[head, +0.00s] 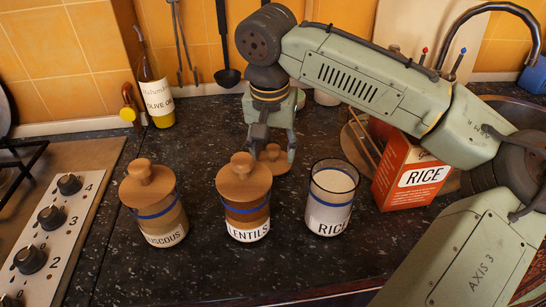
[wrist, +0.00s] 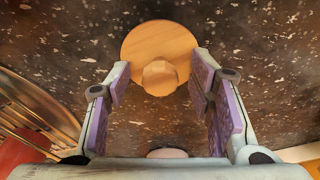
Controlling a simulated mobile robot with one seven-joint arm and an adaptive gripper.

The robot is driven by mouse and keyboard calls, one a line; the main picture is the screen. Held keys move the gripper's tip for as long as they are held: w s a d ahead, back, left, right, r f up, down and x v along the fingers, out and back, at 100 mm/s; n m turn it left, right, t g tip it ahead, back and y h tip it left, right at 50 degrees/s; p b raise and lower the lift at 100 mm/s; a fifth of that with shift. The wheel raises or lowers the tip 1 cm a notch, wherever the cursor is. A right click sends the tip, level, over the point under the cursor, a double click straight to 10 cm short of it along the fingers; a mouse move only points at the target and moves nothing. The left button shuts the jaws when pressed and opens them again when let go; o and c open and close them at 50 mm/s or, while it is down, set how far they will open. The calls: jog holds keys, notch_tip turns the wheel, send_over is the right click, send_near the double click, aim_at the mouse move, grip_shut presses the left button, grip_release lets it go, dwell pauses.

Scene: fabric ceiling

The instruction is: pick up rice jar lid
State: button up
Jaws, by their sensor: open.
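The rice jar lid (head: 273,158) is a round wooden lid with a knob, lying on the dark counter behind the jars. In the wrist view the lid (wrist: 160,52) is ahead of my gripper (wrist: 160,85), near the fingertips, with its knob between the two finger lines. My gripper (head: 273,150) is open, pointing down at the lid, with purple pads on the fingers. I cannot tell whether a finger touches the lid. The rice jar (head: 330,200) stands open in front and to the right, filled with white rice.
The lidded lentils jar (head: 246,205) stands just in front of the lid, and the lidded couscous jar (head: 155,208) is to its left. An orange rice box (head: 408,175) stands at right. An olive oil bottle (head: 154,85) is at back left. The stove (head: 55,225) is at left.

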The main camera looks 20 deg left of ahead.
jog(key=c, duration=1.1)
jog(key=shift+o, duration=0.2)
